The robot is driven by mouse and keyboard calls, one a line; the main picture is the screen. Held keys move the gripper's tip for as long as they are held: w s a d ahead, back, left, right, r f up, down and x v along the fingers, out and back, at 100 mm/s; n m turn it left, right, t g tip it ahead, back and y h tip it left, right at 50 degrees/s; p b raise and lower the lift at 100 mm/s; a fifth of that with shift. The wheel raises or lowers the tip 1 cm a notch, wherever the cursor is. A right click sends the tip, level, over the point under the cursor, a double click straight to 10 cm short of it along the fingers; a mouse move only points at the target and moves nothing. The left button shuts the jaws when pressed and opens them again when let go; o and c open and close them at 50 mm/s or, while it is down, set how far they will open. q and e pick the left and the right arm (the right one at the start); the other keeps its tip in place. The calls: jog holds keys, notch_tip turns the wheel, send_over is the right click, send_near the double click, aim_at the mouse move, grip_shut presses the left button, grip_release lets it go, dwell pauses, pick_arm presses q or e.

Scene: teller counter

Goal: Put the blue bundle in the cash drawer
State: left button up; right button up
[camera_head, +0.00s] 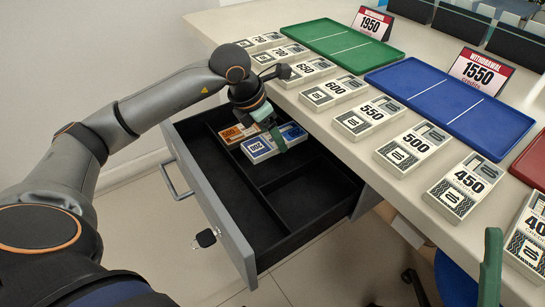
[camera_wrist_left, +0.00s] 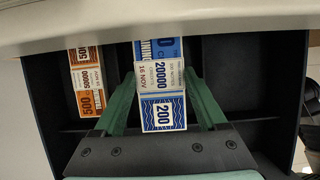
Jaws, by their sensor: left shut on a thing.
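The blue bundle (camera_head: 262,148), marked 200, is between the green fingers of my left gripper (camera_head: 276,136). In the left wrist view the blue bundle (camera_wrist_left: 162,112) sits between the two fingers of the left gripper (camera_wrist_left: 161,84), which is shut on it. The cash drawer (camera_head: 218,213) is pulled open below the counter, and the bundle is within its outline, beside an orange bundle (camera_head: 232,134). I cannot tell whether it touches the drawer floor. One green finger of my right gripper (camera_head: 490,272) shows at the lower right; its other finger is out of view.
The counter (camera_head: 325,118) overhangs the drawer's far side and holds a row of numbered bundles. Green (camera_head: 338,40) and blue (camera_head: 440,98) trays lie behind them. The drawer's near and right compartments look empty. Keys (camera_head: 206,238) hang at its front.

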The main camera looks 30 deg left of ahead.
aim_at(277, 162)
pick_arm(q)
notch_tip(277, 162, down, 7)
jog(key=shift+r+b, duration=0.1)
jog(key=shift+b, duration=0.9)
jog(key=shift+r, duration=0.1)
jog(key=o, duration=1)
jog(key=shift+f, duration=0.2)
jog(key=shift+c, duration=0.2)
jog(key=o, duration=0.4)
jog(key=shift+r, duration=0.1)
jog(key=shift+r, duration=0.1)
